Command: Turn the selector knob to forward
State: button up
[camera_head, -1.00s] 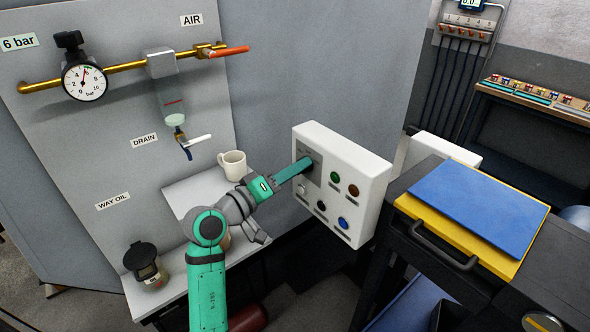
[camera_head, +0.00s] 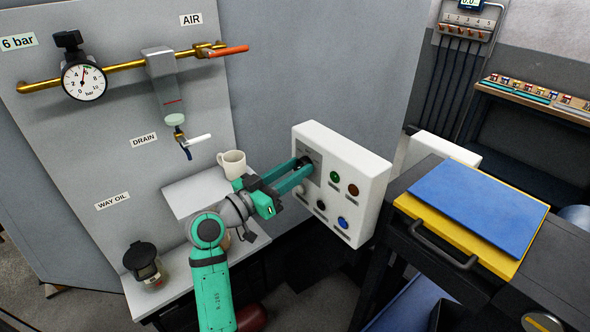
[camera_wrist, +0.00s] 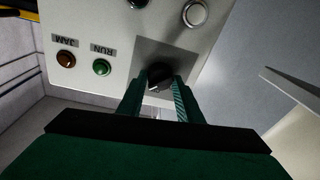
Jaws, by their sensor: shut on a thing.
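The selector knob (camera_wrist: 158,74) is black and sits on a grey plate on the white control box. In the wrist view it lies between the two green fingertips of my gripper (camera_wrist: 155,82), which is shut on it. In the head view my gripper (camera_head: 303,165) reaches the upper left of the control box (camera_head: 370,165), and its fingers partly hide the knob (camera_head: 308,161). I cannot read the position marks around the knob.
The box carries a green RUN button (camera_wrist: 102,67), a brown JAM button (camera_wrist: 66,59) and several others below. A cart with yellow and blue boards (camera_head: 480,205) is at right.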

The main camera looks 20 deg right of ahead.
jog(key=shift+m, duration=0.4)
jog(key=o, duration=1)
jog(key=shift+a, duration=0.1)
jog(key=v, duration=1)
jog(key=shift+s+a, duration=0.15)
jog(key=shift+a, duration=0.15)
